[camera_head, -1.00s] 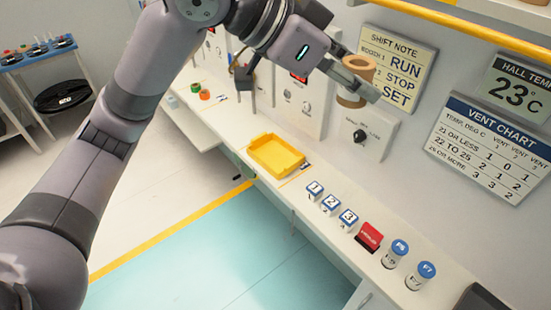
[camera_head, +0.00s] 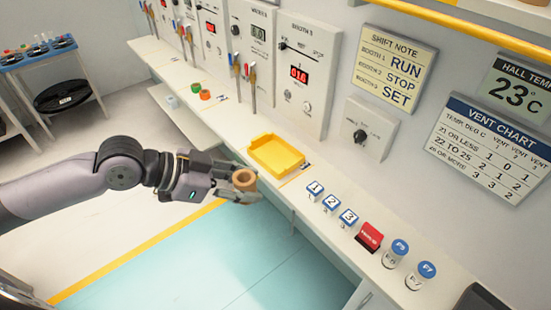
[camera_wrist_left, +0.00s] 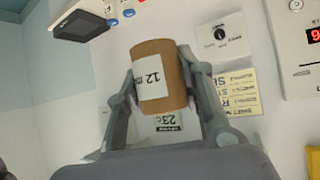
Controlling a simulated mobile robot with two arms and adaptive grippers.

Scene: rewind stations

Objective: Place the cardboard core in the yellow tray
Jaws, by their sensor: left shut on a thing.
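The brown cardboard core (camera_head: 244,180) is held between the fingers of my left gripper (camera_head: 240,186). In the left wrist view the core (camera_wrist_left: 171,68) sits between both fingers of the gripper (camera_wrist_left: 160,92) and carries a white label reading 12. The yellow tray (camera_head: 277,166) lies on the white counter and looks empty. The core is left of and lower than the tray in the head view, apart from it, over the floor side of the counter's front edge. My right gripper does not show.
Right of the tray stand numbered blocks (camera_head: 331,202), a red block (camera_head: 369,235) and blue-capped jars (camera_head: 395,253) on the counter (camera_head: 305,222). Green and orange rings (camera_head: 205,94) lie farther left. Control panels (camera_head: 297,75) line the wall behind.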

